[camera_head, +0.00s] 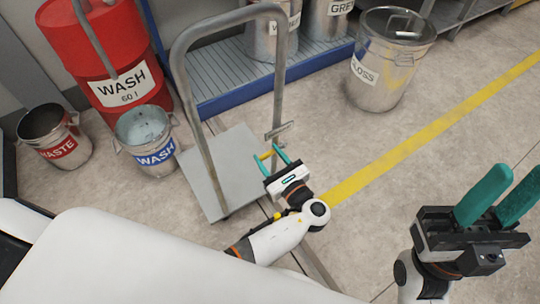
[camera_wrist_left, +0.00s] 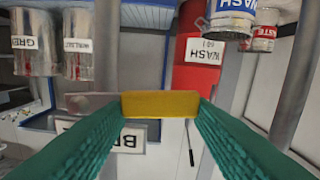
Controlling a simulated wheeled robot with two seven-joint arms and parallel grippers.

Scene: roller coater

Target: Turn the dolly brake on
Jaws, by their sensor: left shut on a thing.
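The dolly (camera_head: 213,190) is a grey flat platform with a tall tubular handle frame, standing in the middle left of the head view. A small plate (camera_head: 279,131) is on its right upright. In the left wrist view a label (camera_wrist_left: 128,138) shows upside down, partly hidden, with letters that look like the start of "BRAKE". My left gripper (camera_head: 275,154) is beside the right upright, shut on a yellow bar-shaped grip (camera_wrist_left: 160,103), seemingly the brake lever. The grip spans between the green fingertips. My right gripper (camera_head: 519,180) is at the lower right, open and empty.
A red wash drum (camera_head: 85,45), waste bucket (camera_head: 45,150) and wash bucket (camera_head: 165,155) stand left of the dolly. A blue-edged rack (camera_head: 235,95) with metal cans is behind. A gloss can (camera_head: 385,85) stands right. Floor around the yellow line (camera_head: 430,130) is clear.

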